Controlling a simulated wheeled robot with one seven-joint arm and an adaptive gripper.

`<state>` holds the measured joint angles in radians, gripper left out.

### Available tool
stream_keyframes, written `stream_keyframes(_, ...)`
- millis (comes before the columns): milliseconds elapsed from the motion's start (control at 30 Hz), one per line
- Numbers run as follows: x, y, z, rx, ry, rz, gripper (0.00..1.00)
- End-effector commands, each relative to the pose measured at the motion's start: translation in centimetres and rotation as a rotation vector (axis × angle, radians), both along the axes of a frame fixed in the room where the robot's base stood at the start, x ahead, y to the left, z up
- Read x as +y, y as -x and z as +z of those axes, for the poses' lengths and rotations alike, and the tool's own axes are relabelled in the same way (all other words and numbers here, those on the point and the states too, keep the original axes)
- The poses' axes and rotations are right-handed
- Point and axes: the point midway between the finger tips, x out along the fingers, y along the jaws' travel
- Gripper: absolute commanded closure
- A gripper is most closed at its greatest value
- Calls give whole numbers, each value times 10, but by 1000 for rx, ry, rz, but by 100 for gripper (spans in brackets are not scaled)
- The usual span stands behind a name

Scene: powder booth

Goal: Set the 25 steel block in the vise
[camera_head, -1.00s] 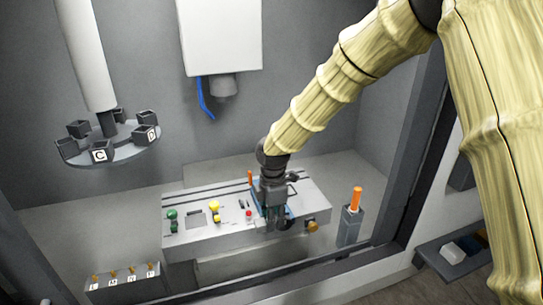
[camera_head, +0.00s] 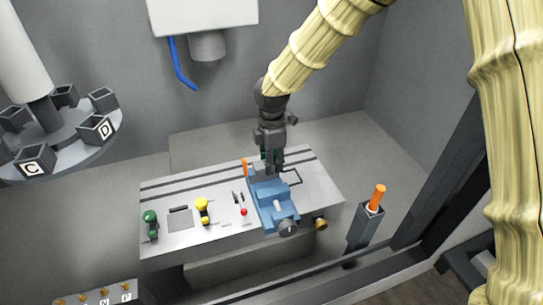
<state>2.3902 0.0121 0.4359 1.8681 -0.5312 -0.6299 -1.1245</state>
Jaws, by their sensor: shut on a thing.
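The blue vise (camera_head: 278,212) is mounted on the right half of the grey machine table, with its round dark handle at the front. My gripper (camera_head: 268,168) points down at the back end of the vise. Its fingers are shut on a small grey piece, which I take for the steel block; it is mostly hidden by the fingers and no marking is readable. I cannot tell whether the piece touches the vise jaws or hangs just above them.
An orange-handled tool stands in a grey holder (camera_head: 366,226) at right. A lettered carousel (camera_head: 75,140) is at left. An orange peg (camera_head: 245,167) stands close beside my gripper.

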Motion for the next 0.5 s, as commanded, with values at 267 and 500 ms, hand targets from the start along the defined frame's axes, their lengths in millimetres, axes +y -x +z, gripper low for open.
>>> stream_keyframes(267, 0, -8, -24, 8, -1, 1, 100)
stream_keyframes(500, 0, -8, -38, 8, -1, 1, 100)
